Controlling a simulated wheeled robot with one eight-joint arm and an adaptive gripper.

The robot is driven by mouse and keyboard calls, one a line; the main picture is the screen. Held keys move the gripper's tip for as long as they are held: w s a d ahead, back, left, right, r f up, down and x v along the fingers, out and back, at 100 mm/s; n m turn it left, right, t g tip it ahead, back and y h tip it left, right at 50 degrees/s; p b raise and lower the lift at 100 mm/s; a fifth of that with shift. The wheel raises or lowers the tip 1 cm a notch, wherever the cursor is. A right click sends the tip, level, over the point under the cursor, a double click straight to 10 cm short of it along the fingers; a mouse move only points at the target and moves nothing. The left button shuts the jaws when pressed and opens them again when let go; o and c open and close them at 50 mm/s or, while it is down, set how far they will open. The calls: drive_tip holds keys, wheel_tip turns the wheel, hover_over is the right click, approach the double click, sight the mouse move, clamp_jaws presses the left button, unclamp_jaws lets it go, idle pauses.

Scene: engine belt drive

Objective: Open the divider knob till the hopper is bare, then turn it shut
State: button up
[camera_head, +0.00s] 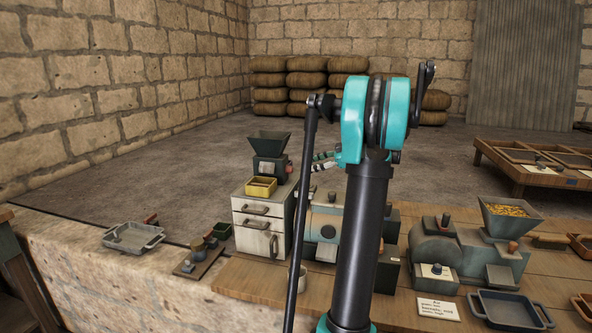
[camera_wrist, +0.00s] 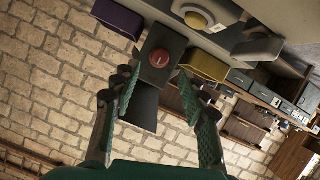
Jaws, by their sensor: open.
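A dark hopper (camera_head: 269,138) stands on a boxy divider (camera_head: 268,166) on top of the white cabinet. In the wrist view, the round red knob (camera_wrist: 159,58) is on the divider's dark face, with the hopper (camera_wrist: 140,106) below it in the picture. A yellow bin (camera_head: 261,187) is beside the divider and also shows in the wrist view (camera_wrist: 205,66); a purple bin (camera_wrist: 119,18) is on the opposite side. My gripper (camera_wrist: 159,74) is open, its fingers either side of the knob in the picture; contact cannot be told. The hopper's inside is hidden.
The white cabinet (camera_head: 262,226) stands at the left end of the wooden bench. Another hopper (camera_head: 509,211) with yellow grain sits on a machine at right. My arm hides part of the bench.

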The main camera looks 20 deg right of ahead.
sight(290, 169)
drive_tip(key=x, duration=0.6)
drive_tip(key=shift+w+a+f, duration=0.15)
drive_tip(key=shift+w+a, duration=0.05)
drive_tip(key=shift+a, duration=0.15)
drive_tip(key=shift+c, duration=0.6)
clamp_jaws()
